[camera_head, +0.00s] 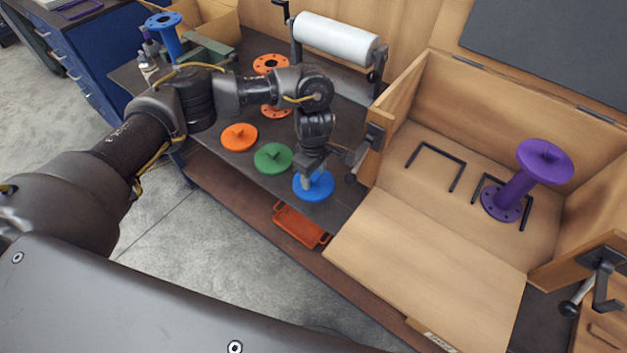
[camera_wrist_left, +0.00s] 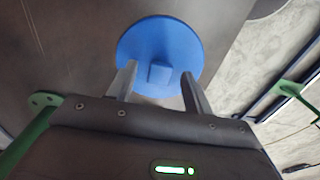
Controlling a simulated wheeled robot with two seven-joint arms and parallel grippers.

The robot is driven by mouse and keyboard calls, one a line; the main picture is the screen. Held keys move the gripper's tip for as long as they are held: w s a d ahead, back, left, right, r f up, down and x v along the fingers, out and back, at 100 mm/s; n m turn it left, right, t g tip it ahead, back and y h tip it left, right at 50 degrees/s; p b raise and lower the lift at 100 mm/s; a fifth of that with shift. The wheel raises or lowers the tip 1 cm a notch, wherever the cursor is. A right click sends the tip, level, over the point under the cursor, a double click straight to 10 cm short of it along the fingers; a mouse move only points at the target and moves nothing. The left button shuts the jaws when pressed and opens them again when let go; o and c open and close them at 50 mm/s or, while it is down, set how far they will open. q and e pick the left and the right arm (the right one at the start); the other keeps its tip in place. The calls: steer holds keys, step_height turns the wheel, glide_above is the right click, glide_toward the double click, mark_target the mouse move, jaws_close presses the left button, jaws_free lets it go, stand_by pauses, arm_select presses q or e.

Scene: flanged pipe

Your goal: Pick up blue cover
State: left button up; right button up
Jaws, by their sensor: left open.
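The blue cover (camera_head: 316,189) is a flat disc with a small raised knob, lying on the dark table near its front edge. It also shows in the left wrist view (camera_wrist_left: 160,40), with its knob between the two fingers. My left gripper (camera_head: 308,178) is directly above the cover and points down at it. In the left wrist view my left gripper (camera_wrist_left: 157,88) has its fingers apart, one on each side of the knob. I cannot tell whether the fingers touch the cover. My right gripper is not in view.
A green cover (camera_head: 273,158) and an orange cover (camera_head: 239,137) lie to the left. A wooden box (camera_head: 430,250) on the right holds a purple flanged pipe (camera_head: 517,190). A paper roll (camera_head: 336,40) stands behind. An orange tray (camera_head: 298,226) sits below the table edge.

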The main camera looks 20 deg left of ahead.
arm_select(q)
steer(key=c, duration=1.1)
steer(key=shift+o, duration=0.2)
steer(key=shift+r, duration=0.1)
steer(key=shift+r, duration=0.2)
step_height(320, 180, up, 2)
steer(key=shift+w+r, duration=0.1)
steer(key=s+d+r+b, duration=0.2)
steer(key=s+r+b, duration=0.2)
steer(key=s+r, duration=0.6)
steer(key=s, duration=0.4)
steer(key=shift+d, duration=0.35)
steer(key=shift+r, duration=0.1)
